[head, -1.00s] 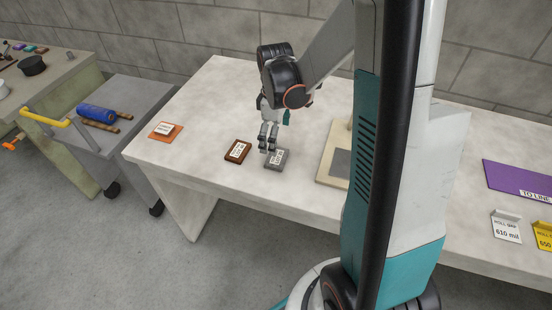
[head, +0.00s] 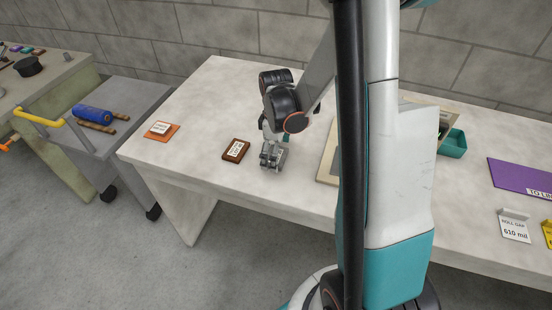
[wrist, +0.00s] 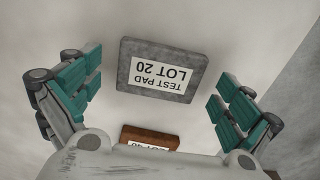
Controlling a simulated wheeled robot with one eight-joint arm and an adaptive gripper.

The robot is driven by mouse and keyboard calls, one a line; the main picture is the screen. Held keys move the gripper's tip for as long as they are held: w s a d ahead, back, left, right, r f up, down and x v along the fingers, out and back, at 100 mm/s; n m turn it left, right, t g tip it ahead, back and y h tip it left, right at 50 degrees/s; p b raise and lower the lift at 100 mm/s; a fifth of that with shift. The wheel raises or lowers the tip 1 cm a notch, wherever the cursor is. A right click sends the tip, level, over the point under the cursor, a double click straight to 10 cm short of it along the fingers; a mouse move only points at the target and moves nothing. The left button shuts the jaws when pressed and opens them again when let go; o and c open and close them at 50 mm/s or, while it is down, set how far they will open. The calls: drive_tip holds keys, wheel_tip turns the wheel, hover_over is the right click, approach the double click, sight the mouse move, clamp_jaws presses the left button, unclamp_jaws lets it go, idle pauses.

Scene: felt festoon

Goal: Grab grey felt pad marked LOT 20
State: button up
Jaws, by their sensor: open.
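The grey felt pad (wrist: 162,68) shows in the wrist view with a white label reading TEST PAD, LOT 20, upside down in the picture. It lies flat on the pale table, between and a little beyond my open fingers. My gripper (wrist: 160,90) has its teal-padded fingers wide apart, one on each side, with nothing held. In the head view my gripper (head: 271,157) is low over the table and largely hides the grey pad. I cannot tell whether the fingers touch the tabletop.
Right of my gripper is a pale board (head: 328,163), partly hidden by my arm. A teal tray (head: 453,144) and purple mat (head: 520,175) are farther right.

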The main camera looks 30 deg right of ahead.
drive_tip(key=c, duration=1)
drive_tip(key=shift+r, duration=0.1)
drive_tip(key=shift+c, duration=0.2)
